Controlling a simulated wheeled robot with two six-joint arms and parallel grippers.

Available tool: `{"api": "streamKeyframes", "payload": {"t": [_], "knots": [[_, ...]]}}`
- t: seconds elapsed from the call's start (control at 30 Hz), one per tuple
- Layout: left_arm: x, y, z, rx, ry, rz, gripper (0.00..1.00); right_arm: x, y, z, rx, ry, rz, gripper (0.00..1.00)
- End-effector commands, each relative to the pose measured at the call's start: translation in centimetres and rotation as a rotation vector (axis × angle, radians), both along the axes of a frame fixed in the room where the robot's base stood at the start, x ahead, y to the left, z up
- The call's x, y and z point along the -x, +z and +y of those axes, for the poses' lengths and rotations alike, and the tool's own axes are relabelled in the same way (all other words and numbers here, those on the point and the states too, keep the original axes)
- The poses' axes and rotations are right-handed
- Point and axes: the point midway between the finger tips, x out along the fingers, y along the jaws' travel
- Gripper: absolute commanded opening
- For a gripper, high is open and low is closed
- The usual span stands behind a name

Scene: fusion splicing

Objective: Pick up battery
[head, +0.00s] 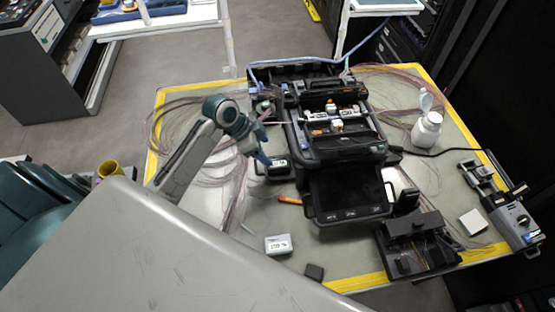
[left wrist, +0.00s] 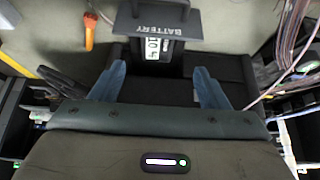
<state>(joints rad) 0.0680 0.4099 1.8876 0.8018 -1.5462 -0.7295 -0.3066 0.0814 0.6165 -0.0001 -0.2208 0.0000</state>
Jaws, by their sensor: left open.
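The battery (left wrist: 152,30) is a dark block with the word BATTERY and a white number label on it, at the top middle of the left wrist view. In the head view the dark battery (head: 278,164) sits on the mat, left of the splicer. My left gripper (head: 262,158) is over its left side there. In the left wrist view my left gripper (left wrist: 159,68) is open, its two blue fingers spread apart. The battery lies ahead of the gap between them, and I see no grip on it. My right gripper is not in view.
The black splicer (head: 348,190) with its screen stands close right of the battery. An orange-handled tool (head: 289,200) and a grey labelled box (head: 278,245) lie nearer. Loose fibres (head: 215,165) spread at left. A white bottle (head: 427,128) stands at right.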

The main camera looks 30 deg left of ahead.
Motion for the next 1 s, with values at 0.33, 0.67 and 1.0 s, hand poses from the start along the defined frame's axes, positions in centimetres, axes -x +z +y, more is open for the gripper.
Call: {"api": "streamKeyframes", "payload": {"t": [0.33, 0.67, 1.0], "knots": [[-0.7, -2.7, -1.5, 0.003, 0.002, 0.004, 0.69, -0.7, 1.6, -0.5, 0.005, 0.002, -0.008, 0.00], [-1.5, -6.4, -3.1, 0.000, 0.001, 0.001, 0.69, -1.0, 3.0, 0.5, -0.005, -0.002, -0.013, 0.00], [-1.5, -6.6, -3.1, -0.002, 0.000, 0.000, 0.46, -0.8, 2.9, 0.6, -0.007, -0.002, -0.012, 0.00]]}}
